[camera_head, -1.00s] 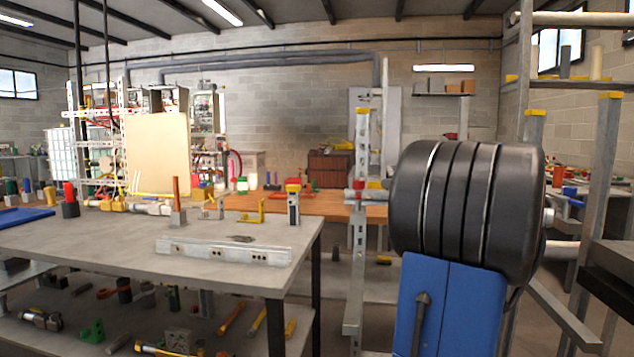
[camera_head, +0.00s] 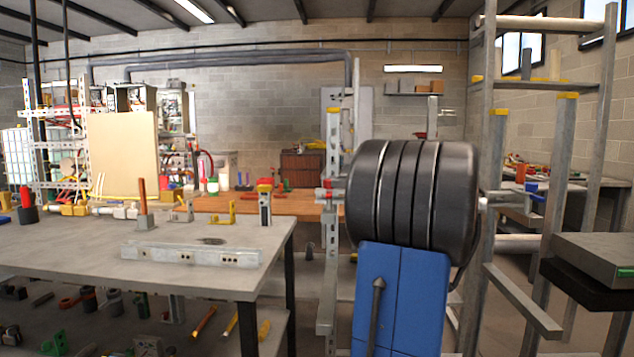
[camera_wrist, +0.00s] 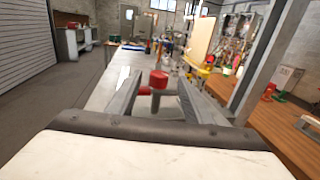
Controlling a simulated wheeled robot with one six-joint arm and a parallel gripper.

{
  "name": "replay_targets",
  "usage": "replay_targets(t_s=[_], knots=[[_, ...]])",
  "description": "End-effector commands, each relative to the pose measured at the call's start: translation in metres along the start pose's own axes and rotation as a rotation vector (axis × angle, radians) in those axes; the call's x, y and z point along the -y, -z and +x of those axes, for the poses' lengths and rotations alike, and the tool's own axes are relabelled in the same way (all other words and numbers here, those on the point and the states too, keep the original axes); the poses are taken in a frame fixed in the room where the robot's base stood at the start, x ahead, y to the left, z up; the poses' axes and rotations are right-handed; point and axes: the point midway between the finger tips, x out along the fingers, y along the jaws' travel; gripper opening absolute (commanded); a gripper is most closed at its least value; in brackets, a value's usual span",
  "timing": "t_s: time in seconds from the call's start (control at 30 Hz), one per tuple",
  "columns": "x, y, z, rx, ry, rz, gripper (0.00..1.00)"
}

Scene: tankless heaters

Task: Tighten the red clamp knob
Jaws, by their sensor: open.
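In the wrist view, the red clamp knob (camera_wrist: 158,79) stands on a post beyond my gripper, close to the middle of the picture. My gripper (camera_wrist: 160,86) is open, with one grey finger on each side of the knob in the picture. I cannot tell whether either finger touches it. A smaller red piece (camera_wrist: 144,91) shows just left of and below the knob. In the head view, a small red part (camera_head: 327,184) shows on the metal upright, and I cannot tell if it is the same knob. My gripper is not seen there.
A grey workbench (camera_head: 70,250) with a slotted metal bar (camera_head: 190,254) on it fills the left of the head view. A wooden-topped bench (camera_head: 240,206) is behind. A metal frame (camera_head: 490,150) stands at the right. Bare floor (camera_wrist: 60,88) shows at left in the wrist view.

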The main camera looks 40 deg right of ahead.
Motion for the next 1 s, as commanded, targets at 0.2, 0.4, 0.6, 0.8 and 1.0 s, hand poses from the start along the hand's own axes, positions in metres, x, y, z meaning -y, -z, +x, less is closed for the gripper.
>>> replay_targets(t_s=[0.2,0.4,0.6,0.8,1.0], knots=[[-0.001,0.0,0.037,-0.001,-0.003,0.0,0.46],[-0.001,0.0,0.065,0.0,-0.003,-0.001,0.46],[-0.001,0.0,0.08,0.0,-0.002,-0.001,0.46],[0.0,0.0,0.084,-0.001,0.0,0.0,0.46],[0.0,0.0,0.084,0.0,0.0,0.0,0.41]])
